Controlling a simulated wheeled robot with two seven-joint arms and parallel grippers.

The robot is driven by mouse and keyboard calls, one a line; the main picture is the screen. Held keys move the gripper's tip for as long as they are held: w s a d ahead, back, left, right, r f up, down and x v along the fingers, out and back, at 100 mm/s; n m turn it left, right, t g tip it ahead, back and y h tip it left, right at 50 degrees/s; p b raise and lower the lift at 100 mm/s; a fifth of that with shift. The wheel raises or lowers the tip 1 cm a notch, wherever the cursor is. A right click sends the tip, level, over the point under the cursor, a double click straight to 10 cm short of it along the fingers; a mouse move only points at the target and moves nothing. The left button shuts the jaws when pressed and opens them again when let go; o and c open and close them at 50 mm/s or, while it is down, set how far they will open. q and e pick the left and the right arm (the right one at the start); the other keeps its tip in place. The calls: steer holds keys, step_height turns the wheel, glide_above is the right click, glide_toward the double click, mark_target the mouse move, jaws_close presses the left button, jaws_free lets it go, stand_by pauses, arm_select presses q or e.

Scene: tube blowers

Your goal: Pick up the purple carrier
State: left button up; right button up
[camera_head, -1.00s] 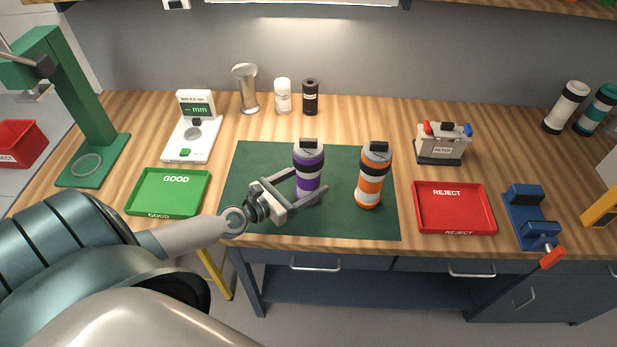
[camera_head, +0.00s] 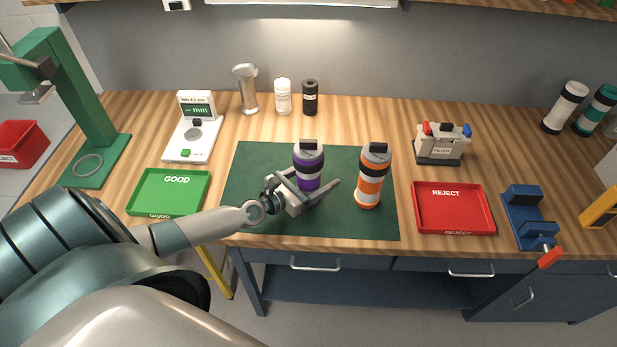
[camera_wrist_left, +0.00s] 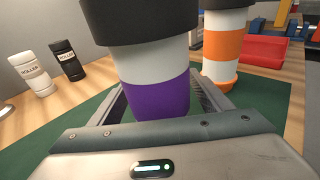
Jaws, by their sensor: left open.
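The purple carrier (camera_head: 308,168), a purple, white and black cylinder, stands upright on the green mat (camera_head: 243,180). My left gripper (camera_head: 315,192) is open, low down, with its fingers on either side of the carrier's lower part. In the left wrist view the carrier's purple band (camera_wrist_left: 157,92) is between the two fingers, close to the palm; contact cannot be told. The orange carrier (camera_head: 372,176) stands upright just right of the gripper; it also shows in the left wrist view (camera_wrist_left: 224,47). My right gripper is not in view.
A green GOOD tray (camera_head: 168,206) lies left, and a red REJECT tray (camera_head: 455,228) right. A gauge (camera_head: 193,127), a metal cup (camera_head: 246,90) and two roller bottles (camera_head: 283,97) stand behind. A blue vise (camera_head: 531,215) is at the right. The mat's right front is clear.

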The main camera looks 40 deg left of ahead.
mark_target(319, 168)
arm_select(q)
steer(key=shift+c, duration=0.6)
steer(key=c, duration=1.2)
steer(key=shift+o, duration=0.3)
steer(key=shift+r, duration=0.1)
steer(key=shift+r+p, duration=0.3)
steer(key=shift+r, duration=0.05)
steer(key=r, duration=0.1)
steer(key=s+r, duration=0.1)
steer(key=d+r+p, duration=0.1)
steer(key=r, duration=0.1)
steer(key=shift+s+r, duration=0.1)
steer(key=shift+s, duration=0.1)
steer(key=s+d+r, duration=0.5)
steer(key=s+r, duration=0.1)
steer(key=s, duration=0.2)
steer(key=shift+d, duration=0.35)
steer(key=shift+s, duration=0.1)
